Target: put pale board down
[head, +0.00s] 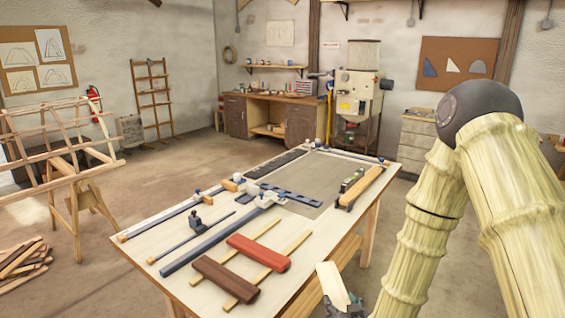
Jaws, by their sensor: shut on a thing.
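A short piece of the pale board (334,284) shows at the bottom edge of the head view, just off the table's right front corner. My gripper (341,295) is shut on it, with dark grey gripper parts on both sides of the board. The lower part of the board and most of the gripper are cut off by the picture's edge. The worktable (150,259) stands to the left of my gripper. I cannot tell how high the board is above or below the tabletop.
Red (258,253) and brown (225,279) blocks lie across two thin laths on the near tabletop. Long clamps (218,241) lie further left. A wooden-bodied tool (361,186) lies near the right edge, beside a grey mat (318,176).

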